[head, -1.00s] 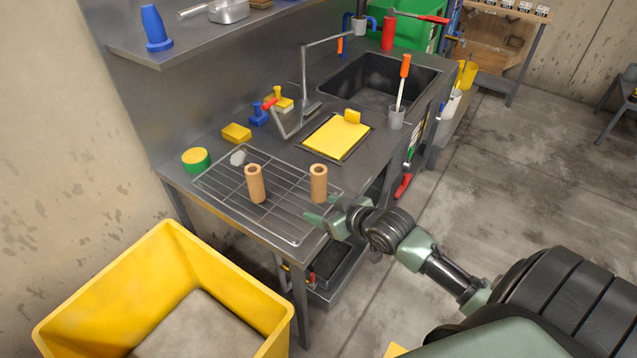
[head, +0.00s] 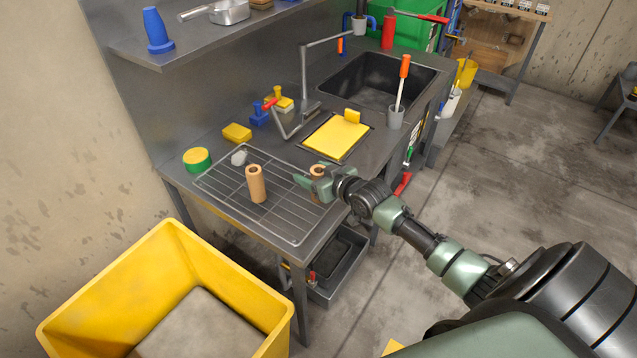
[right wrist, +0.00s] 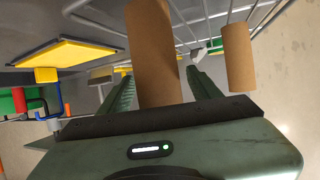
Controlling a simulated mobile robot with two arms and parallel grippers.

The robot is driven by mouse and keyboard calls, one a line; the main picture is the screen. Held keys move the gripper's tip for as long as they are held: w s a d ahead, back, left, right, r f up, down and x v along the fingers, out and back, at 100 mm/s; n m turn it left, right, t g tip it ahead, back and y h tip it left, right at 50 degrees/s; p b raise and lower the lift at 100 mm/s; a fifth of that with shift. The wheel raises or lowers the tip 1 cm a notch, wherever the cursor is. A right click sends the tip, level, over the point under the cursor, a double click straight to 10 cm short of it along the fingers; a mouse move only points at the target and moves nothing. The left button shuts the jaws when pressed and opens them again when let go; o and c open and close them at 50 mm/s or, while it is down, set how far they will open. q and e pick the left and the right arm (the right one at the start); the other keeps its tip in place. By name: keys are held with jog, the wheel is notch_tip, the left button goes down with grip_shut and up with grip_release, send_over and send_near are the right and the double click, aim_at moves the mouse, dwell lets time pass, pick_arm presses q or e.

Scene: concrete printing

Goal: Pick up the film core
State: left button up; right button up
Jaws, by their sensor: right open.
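Two brown cardboard film cores stand upright on a wire rack (head: 222,192). The left core (head: 256,184) stands free in the head view; it also shows at the right of the right wrist view (right wrist: 239,57). The right core (head: 317,171) is partly hidden behind my right gripper (head: 305,183). In the right wrist view this core (right wrist: 155,50) lies between the two green fingers, which are apart. I cannot tell whether either finger touches it. My left gripper is not in view.
A yellow bin (head: 110,300) stands in front of the metal counter. On the counter are a green and yellow round tin (head: 197,160), a yellow sponge (head: 237,133), a yellow board (head: 337,138), a grey cup (head: 396,116) and a sink (head: 375,80).

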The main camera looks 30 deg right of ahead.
jog(key=shift+c, duration=0.2)
grip_shut()
